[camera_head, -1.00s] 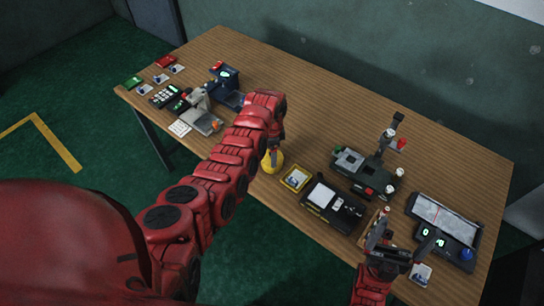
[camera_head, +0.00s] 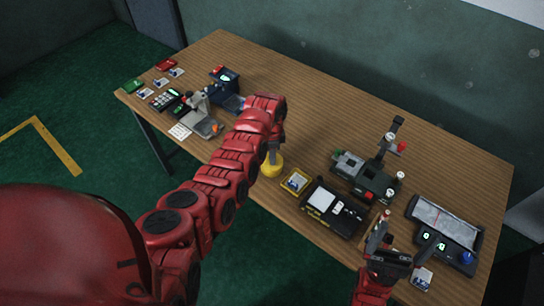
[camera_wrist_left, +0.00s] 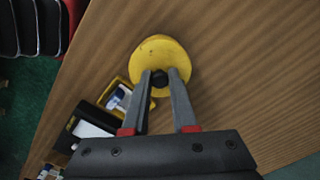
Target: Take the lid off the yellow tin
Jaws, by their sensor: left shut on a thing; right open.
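The yellow tin (camera_head: 271,167) stands near the front edge of the table, in the middle of the head view. In the left wrist view its round yellow lid (camera_wrist_left: 172,50) has a dark knob (camera_wrist_left: 160,78) on top. My left gripper (camera_head: 273,151) is above the tin; its fingers (camera_wrist_left: 161,80) are shut on the lid's knob. I cannot tell whether the lid still touches the tin. My right gripper (camera_head: 402,241) is open, near the front right of the table.
A yellow tray (camera_head: 296,181) is just right of the tin, then a black box (camera_head: 330,209) and a grey-green machine (camera_head: 362,177). A light-panel device (camera_head: 445,220) is at the far right. A blue device (camera_head: 226,85) stands at the left. The table's back middle is clear.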

